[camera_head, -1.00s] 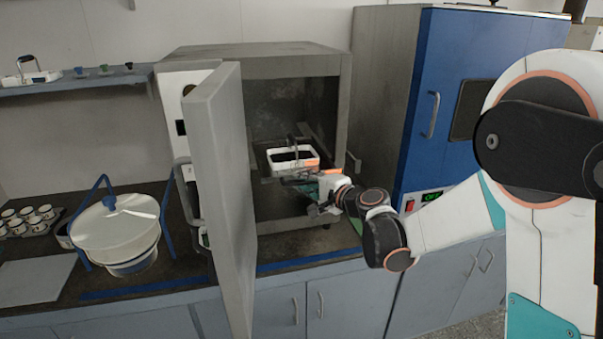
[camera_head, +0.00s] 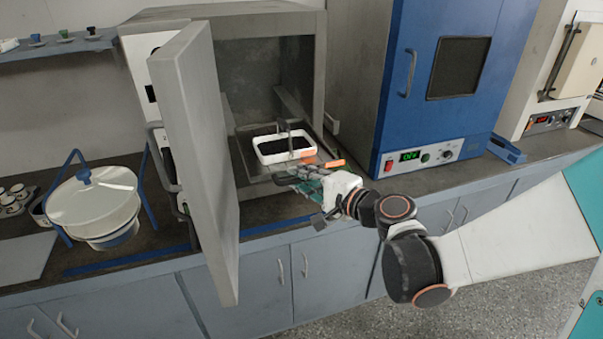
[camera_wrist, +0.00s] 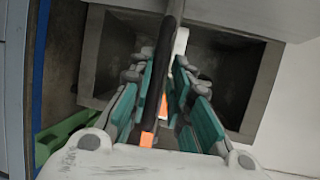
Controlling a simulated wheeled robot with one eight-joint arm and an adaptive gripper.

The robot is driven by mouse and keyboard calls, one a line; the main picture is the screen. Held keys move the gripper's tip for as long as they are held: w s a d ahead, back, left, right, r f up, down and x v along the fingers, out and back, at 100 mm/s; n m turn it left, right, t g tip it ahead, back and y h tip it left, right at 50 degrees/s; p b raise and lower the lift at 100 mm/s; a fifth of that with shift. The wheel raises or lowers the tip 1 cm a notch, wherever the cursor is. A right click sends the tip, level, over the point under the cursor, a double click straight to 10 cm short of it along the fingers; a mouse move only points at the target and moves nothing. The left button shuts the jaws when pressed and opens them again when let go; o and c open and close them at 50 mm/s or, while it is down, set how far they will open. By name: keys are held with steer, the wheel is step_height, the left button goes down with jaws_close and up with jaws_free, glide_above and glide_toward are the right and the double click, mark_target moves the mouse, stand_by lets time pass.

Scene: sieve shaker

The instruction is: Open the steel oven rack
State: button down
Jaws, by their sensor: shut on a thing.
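The steel oven rack (camera_head: 250,170) sticks out partway through the open front of the grey oven (camera_head: 220,12). A white tray (camera_head: 262,158) with dark contents sits on it. My gripper (camera_head: 308,175) is at the rack's front right edge, outside the oven, shut on the rack. In the wrist view, my gripper's teal finger pads (camera_wrist: 158,105) lie either side of a dark bar (camera_wrist: 163,75), with orange patches between them. The fingers hide the exact grip point.
The oven door (camera_head: 200,150) stands open to the left of the rack. A blue cabinet oven (camera_head: 400,135) stands at the right. A white lidded pot (camera_head: 95,205) in a blue frame stands at the left. Floor (camera_head: 370,315) is clear below the counter.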

steer(key=shift+s+f, duration=0.1)
steer(key=shift+f, duration=0.15)
steer(key=c, duration=1.8)
jaws_free()
steer(key=shift+o, duration=0.7)
steer(key=shift+w+a+f, duration=0.1)
steer(key=shift+w, duration=0.25)
steer(key=shift+s+d+r, duration=0.2)
steer(key=shift+s+d, duration=0.05)
steer(key=shift+d, duration=0.05)
steer(key=v, duration=1.1)
steer(key=shift+s, duration=0.15)
